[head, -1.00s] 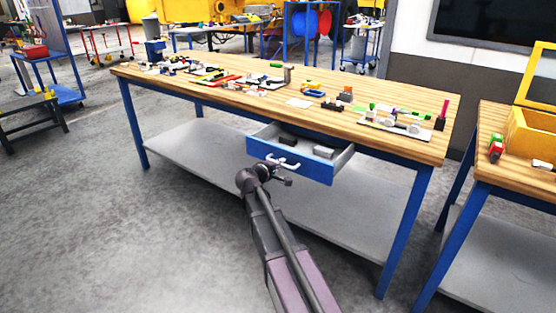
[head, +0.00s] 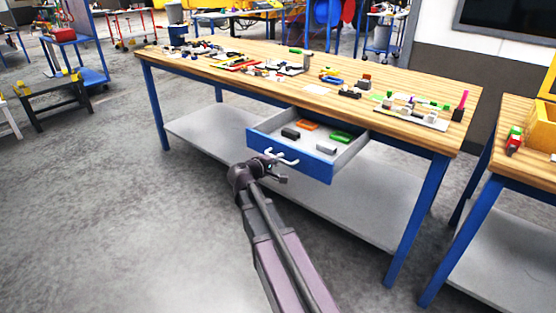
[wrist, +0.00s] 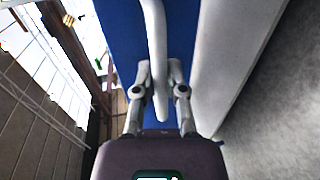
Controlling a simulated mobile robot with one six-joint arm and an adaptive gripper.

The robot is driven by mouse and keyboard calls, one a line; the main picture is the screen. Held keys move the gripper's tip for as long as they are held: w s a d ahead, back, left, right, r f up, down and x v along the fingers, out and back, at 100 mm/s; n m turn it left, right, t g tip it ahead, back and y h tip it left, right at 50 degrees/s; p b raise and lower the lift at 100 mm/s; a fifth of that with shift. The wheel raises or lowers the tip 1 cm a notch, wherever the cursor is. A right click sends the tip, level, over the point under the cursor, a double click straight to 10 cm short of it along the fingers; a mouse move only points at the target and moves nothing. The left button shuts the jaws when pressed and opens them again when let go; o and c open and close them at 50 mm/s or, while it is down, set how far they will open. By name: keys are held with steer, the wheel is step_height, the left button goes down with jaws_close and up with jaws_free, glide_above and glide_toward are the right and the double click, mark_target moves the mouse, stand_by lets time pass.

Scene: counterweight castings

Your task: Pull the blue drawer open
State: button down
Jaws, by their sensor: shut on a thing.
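The blue drawer (head: 290,155) under the wooden workbench stands well out from the bench front. Inside it lie an orange piece (head: 308,125), a green piece (head: 340,137), a dark block (head: 290,133) and a grey block (head: 327,149). Its white handle (head: 284,158) is on the front panel; in the wrist view the handle (wrist: 157,50) runs down between my fingers. My gripper (wrist: 160,85) is shut on the handle, one finger on each side. In the head view my gripper (head: 268,165) is at the drawer front, its fingertips too small to make out.
The workbench top (head: 260,60) carries many small parts and blocks. A grey lower shelf (head: 220,130) lies beneath it. A second bench (head: 510,130) with a yellow bin (head: 541,130) stands at the right. The grey floor (head: 120,220) at the left front is clear.

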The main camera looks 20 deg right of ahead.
steer(key=shift+w, duration=0.1)
steer(key=c, duration=0.7)
jaws_free()
steer(key=shift+d, duration=0.15)
